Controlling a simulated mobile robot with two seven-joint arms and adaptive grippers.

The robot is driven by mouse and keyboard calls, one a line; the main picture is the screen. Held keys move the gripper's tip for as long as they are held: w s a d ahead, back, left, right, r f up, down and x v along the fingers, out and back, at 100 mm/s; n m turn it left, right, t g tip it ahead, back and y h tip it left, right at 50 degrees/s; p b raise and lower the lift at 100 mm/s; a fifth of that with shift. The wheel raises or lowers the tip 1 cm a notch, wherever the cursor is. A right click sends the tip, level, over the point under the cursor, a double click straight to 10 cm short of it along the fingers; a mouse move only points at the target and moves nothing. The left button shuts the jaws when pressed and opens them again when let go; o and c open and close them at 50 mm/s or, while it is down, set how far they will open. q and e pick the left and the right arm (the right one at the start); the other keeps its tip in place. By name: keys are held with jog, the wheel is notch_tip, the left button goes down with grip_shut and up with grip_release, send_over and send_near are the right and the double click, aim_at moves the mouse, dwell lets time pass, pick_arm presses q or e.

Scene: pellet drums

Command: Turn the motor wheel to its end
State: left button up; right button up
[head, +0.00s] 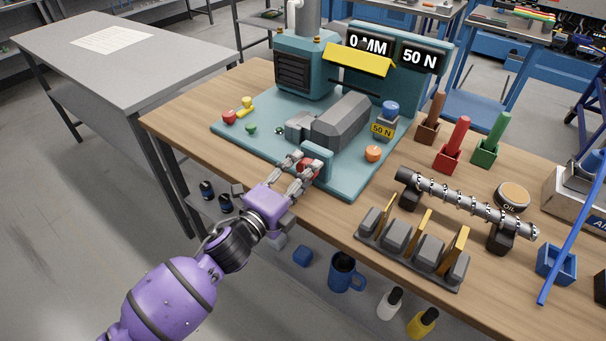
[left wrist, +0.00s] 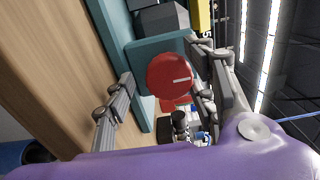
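The motor wheel is a red disc with a white mark; in the left wrist view it (left wrist: 168,76) faces me on a teal upright plate (left wrist: 135,50). In the head view only a bit of the red wheel (head: 304,169) shows beside the teal plate (head: 318,158), partly hidden by my fingers. My left gripper (head: 302,168) is at the wheel. In the left wrist view its fingers (left wrist: 162,85) are spread, one each side of the wheel, with a clear gap on the left. The right finger looks close to the rim; I cannot tell if it touches. My right gripper is not in view.
The grey motor block (head: 342,120) sits behind the plate on the teal base (head: 260,143). Displays read "0 MM" (head: 367,46) and "50 N" (head: 418,57). Coloured knobs are on the base. A screw shaft (head: 465,200) and a rack of grey blocks (head: 412,245) stand at right.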

pick_arm(q)
jog(key=shift+r, duration=0.15)
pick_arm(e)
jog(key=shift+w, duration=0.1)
pick_arm(q)
jog(key=v, duration=1.2)
jog(key=shift+f, duration=0.2)
jog(key=s+a+f+n+g+y+p, duration=0.1)
jog(key=s+a+f+n+y, duration=0.3)
jog(key=f+n, duration=0.4)
jog(key=s+a+f+n+g+y+p, duration=0.1)
jog(key=s+a+f+n+y, duration=0.2)
jog(key=a+f+n, duration=0.35)
jog(key=s+f+n+g+y, duration=0.1)
jog(key=s+f+n, duration=0.2)
jog(key=s, duration=0.4)
jog(key=s+a+f+n+g+y, duration=0.1)
jog(key=s+f+n, duration=0.3)
jog(key=s, duration=0.3)
jog(key=s+a+f+n+g+y+p, duration=0.1)
jog(key=s+f+n, duration=0.2)
jog(key=s, duration=0.4)
jog(key=shift+f+g, duration=0.4)
jog(key=shift+f, duration=0.15)
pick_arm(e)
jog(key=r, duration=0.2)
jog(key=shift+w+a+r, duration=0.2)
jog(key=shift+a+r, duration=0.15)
